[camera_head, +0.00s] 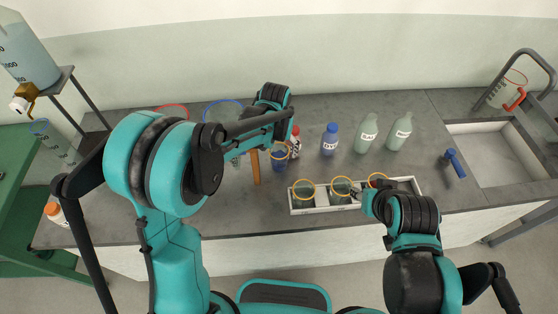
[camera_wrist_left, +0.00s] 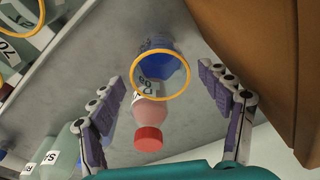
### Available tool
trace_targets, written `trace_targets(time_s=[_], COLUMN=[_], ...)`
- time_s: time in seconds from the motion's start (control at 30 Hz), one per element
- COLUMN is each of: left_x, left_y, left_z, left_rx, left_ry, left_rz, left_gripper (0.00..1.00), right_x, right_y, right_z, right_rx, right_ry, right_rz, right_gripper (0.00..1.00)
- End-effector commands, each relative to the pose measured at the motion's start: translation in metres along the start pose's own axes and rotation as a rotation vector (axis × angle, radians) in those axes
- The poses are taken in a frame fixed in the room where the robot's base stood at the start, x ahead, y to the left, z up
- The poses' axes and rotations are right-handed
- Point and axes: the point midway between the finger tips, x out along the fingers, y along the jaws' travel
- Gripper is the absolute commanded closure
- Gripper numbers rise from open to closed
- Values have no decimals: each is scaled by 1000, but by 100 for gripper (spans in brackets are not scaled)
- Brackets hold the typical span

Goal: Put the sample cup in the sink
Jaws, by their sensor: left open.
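A clear cup with an orange-yellow rim and blue inside (camera_head: 280,155), which I take for the sample cup, stands on the grey bench left of the white tray. In the left wrist view the cup (camera_wrist_left: 160,72) shows between the spread fingers of my left gripper (camera_wrist_left: 172,66). The fingers are open, one on each side; contact is not clear. In the head view my left wrist partly hides that gripper (camera_head: 270,126). My right gripper (camera_head: 368,203) is by the tray's right part, its jaw state unclear. The sink (camera_head: 492,158) is at the far right.
The white tray (camera_head: 328,207) holds several yellow-rimmed cups. A red-capped bottle (camera_wrist_left: 149,122) stands close beside the cup. A brown upright piece (camera_head: 255,167) is just left. A blue bottle (camera_head: 329,140) and two pale green bottles (camera_head: 366,134) stand behind.

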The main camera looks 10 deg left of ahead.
Motion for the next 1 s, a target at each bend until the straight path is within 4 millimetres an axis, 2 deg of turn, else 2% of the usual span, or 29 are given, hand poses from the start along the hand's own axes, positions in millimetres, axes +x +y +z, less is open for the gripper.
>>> trace_targets(time_s=[0.17, 0.43, 0.53, 0.77, 0.93, 1.0], left_x=[15, 59, 66, 66, 66, 66], left_y=[0, 0, 0, 0, 0, 0], left_z=[0, 0, 0, 0, 0, 0], left_rx=[0, 0, 0, 0, 0, 0], left_ry=[0, 0, 0, 0, 0, 0], left_rz=[0, 0, 0, 0, 0, 0], left_gripper=[23, 23, 23, 23, 65, 78], right_x=[4, 15, 16, 15, 15, 15], right_y=[0, 0, 0, 0, 0, 0], right_z=[3, 11, 11, 11, 11, 11], right_rx=[0, 0, 0, 0, 0, 0], right_ry=[0, 0, 0, 0, 0, 0], right_rz=[0, 0, 0, 0, 0, 0], right_gripper=[60, 60, 60, 60, 60, 60])
